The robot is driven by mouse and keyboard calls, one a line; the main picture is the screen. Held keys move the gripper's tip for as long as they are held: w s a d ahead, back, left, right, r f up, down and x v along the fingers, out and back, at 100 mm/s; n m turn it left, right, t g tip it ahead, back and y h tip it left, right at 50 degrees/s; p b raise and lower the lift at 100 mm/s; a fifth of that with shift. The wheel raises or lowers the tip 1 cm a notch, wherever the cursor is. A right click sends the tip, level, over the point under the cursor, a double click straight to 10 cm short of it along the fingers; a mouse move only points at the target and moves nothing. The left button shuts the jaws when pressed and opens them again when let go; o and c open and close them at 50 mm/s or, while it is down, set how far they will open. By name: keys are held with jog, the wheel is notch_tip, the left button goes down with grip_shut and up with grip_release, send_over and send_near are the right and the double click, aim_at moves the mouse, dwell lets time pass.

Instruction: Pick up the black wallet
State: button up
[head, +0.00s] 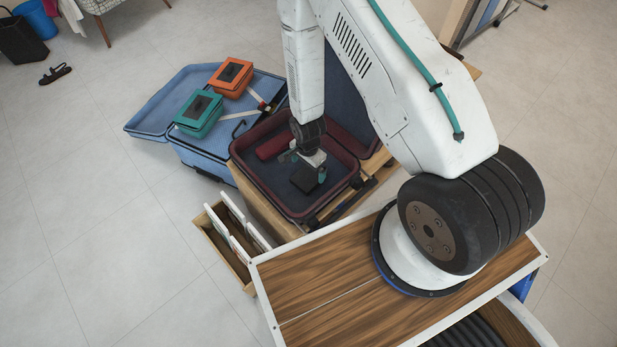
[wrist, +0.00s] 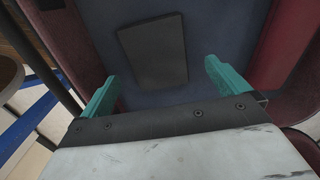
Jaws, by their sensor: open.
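The black wallet (wrist: 153,50) lies flat on the dark blue lining of a maroon open suitcase (head: 243,158). In the wrist view it shows whole, a dark rectangle ahead of the fingertips and roughly between their lines. In the head view the wallet (head: 303,179) shows just below the end of my arm. My gripper (wrist: 160,72) is open and empty, its two teal fingers apart on either side, with a gap between them and the wallet in the picture. The gripper (head: 309,165) also shows over the suitcase in the head view. Its height above the wallet is hard to judge.
The suitcase walls stand around the wallet. A maroon roll (head: 274,147) lies inside at the back. A blue open suitcase (head: 152,114) with a teal case (head: 199,116) and an orange case (head: 232,77) is to the left.

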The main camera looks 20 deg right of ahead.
aim_at(308, 176)
jog(key=shift+s+f, duration=0.15)
jog(key=shift+f, duration=2.2)
jog(key=c, duration=1)
jog(key=shift+o, duration=0.2)
